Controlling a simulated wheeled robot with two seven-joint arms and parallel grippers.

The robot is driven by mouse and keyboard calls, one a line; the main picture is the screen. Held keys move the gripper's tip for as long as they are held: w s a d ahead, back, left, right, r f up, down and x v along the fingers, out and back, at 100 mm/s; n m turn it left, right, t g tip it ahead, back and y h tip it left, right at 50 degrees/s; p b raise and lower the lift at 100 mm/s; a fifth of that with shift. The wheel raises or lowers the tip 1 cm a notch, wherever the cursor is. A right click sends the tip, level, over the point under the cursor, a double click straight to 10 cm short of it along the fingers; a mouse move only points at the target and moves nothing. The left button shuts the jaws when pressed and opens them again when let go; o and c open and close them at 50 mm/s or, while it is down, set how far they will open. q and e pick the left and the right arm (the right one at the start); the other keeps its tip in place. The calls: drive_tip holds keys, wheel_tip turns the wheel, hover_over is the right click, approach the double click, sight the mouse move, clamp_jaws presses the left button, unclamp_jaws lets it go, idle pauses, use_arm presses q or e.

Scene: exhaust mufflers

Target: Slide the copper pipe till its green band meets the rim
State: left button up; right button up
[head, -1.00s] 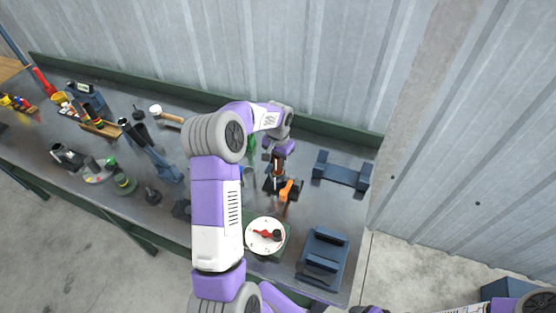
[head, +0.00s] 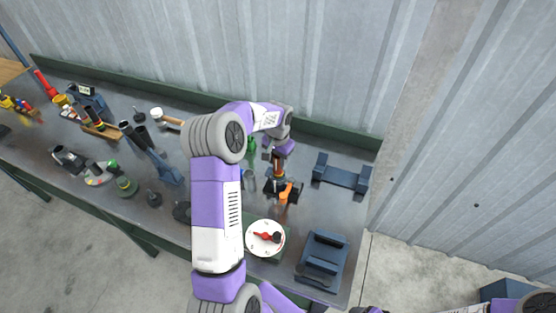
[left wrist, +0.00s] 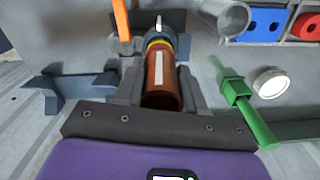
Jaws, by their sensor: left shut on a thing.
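The copper pipe (left wrist: 161,78) is in the left wrist view, with a pale stripe along its side. My left gripper (left wrist: 161,92) is shut on it, one grey finger on each side. A yellow band (left wrist: 158,43) circles the pipe's far end, against a blue-grey holder (left wrist: 181,45). I cannot make out a separate green band, and the rim's contact with the pipe is unclear. In the head view my left gripper (head: 279,163) is over the dark holder (head: 272,187) with the orange lever (head: 288,192). My right gripper is outside the views.
A white dial with a red pointer (head: 264,238) stands in front of the holder. Blue-grey cradles (head: 340,178) and (head: 322,258) are on the right. Several tools crowd the bench's left side.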

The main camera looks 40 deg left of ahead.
use_arm(q)
drive_tip(key=shift+r, duration=0.1)
drive_tip(key=o, duration=1.3)
drive_tip(key=shift+c, duration=0.2)
wheel_tip(320, 180, up, 8)
drive_tip(key=shift+f, duration=0.25)
